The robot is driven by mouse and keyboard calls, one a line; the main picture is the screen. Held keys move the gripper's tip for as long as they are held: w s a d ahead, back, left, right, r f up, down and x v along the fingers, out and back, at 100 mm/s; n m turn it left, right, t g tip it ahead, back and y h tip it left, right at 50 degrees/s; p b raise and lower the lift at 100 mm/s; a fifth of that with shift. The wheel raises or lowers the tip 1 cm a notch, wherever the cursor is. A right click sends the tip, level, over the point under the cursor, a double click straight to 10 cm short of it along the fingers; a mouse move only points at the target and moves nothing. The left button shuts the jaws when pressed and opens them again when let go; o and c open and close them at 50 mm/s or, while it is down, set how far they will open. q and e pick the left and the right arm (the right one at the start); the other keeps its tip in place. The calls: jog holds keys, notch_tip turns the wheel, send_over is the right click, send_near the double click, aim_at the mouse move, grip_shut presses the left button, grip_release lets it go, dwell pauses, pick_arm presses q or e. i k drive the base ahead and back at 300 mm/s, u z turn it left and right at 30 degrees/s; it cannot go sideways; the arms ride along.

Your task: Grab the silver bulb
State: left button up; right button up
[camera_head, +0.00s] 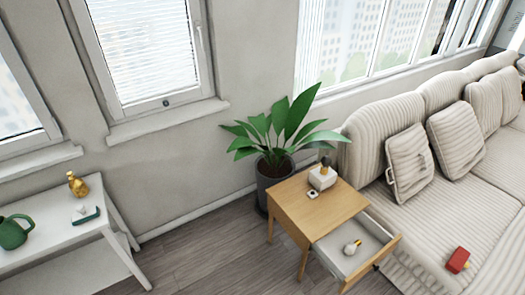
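A small bulb-shaped object (352,247) lies in the open drawer (332,255) of the wooden side table. It looks pale with a yellowish or metallic part; it is too small to tell its exact finish. The drawer is pulled out toward the lower right of the picture. Neither of my grippers shows in the head view.
The wooden side table (300,208) carries a whitish box (322,178) and a small item (313,194). A striped sofa (480,185) stands right, with a red object (457,260) on it. A potted plant (275,160) stands behind. A white table (60,245) is left; floor between is clear.

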aim_at(326, 161)
jog(key=u, duration=0.75)
jog(key=i, duration=0.85)
jog(key=u, duration=0.35)
jog(key=i, duration=1.2)
jog(key=z, duration=0.3)
